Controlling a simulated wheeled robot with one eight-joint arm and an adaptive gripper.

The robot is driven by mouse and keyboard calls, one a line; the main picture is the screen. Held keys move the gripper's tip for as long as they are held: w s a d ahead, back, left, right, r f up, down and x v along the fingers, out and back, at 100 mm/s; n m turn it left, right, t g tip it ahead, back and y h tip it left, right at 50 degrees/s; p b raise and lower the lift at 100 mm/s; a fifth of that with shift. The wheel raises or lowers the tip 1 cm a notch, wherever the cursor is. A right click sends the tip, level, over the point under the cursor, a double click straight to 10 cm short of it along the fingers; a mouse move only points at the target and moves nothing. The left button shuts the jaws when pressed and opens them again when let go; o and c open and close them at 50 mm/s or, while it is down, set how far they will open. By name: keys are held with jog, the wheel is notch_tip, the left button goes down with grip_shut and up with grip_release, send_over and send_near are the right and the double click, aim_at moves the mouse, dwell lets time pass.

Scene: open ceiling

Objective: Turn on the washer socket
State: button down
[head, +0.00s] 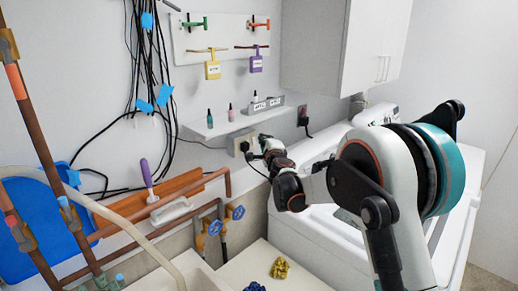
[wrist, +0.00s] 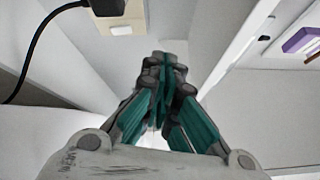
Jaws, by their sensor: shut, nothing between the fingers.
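A wall socket (head: 241,146) with a dark plug is on the wall below the small shelf. A second socket with a dark plug (head: 303,117) is farther right, near the washer's back. I cannot read which one belongs to the washer. My gripper (head: 266,143) is shut and empty, just right of the first socket in the head view, partly hidden by my arm. In the wrist view my gripper's teal fingers (wrist: 160,62) are together. A socket plate (wrist: 123,22) with a black plug (wrist: 104,6) and a pale switch is at the top left, apart from the fingertips.
The white shelf (head: 220,123) holds small bottles and labelled blocks above the socket. Black cables (head: 150,60) hang at left. Copper pipes with blue valves (head: 236,212) are low left. The white washer (head: 330,235) stands beneath my arm. A cabinet (head: 340,50) hangs above.

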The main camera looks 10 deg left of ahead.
jog(key=s+f+n+h, duration=0.2)
jog(key=s+f+h, duration=0.1)
jog(key=f, duration=0.2)
jog(key=shift+s+d+g+b, duration=0.3)
jog(key=shift+s+d+b, duration=0.05)
jog(key=shift+s+b, duration=0.05)
jog(key=shift+w, duration=0.15)
jog(key=b, duration=0.2)
send_near(254, 141)
jog(key=w+d+f, duration=0.1)
jog(key=w+d, duration=0.3)
jog(key=w+a, duration=0.2)
jog(key=shift+w+a+f+b, duration=0.25)
jog(key=shift+w+a+b, duration=0.05)
jog(key=shift+a+b, duration=0.05)
